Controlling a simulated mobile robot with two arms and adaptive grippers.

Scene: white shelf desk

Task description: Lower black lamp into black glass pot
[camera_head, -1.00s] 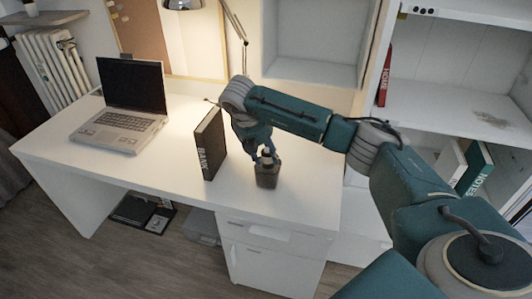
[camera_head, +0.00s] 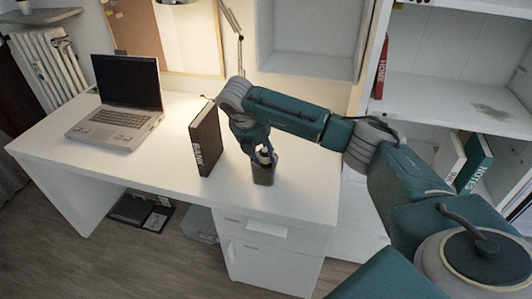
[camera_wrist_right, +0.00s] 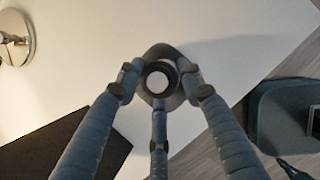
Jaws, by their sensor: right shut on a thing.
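The black glass pot (camera_head: 264,174) stands upright on the white desk, right of the black book. My right gripper (camera_head: 263,151) is right above it, pointing down, shut on the black lamp (camera_head: 264,158). The lamp's lower part is hidden at the pot's mouth; I cannot tell how deep it reaches. In the right wrist view, three fingers of my right gripper (camera_wrist_right: 159,88) close around the lamp's pale round top with its dark ring (camera_wrist_right: 158,81). The pot's grey rim (camera_wrist_right: 163,51) shows around and below it. My left gripper is not in view.
The black book (camera_head: 205,140) stands upright close to the left of my right gripper. A laptop (camera_head: 115,103) is open farther left. A desk lamp stand (camera_head: 236,42) is at the back. The white desk (camera_head: 160,165) is clear in front.

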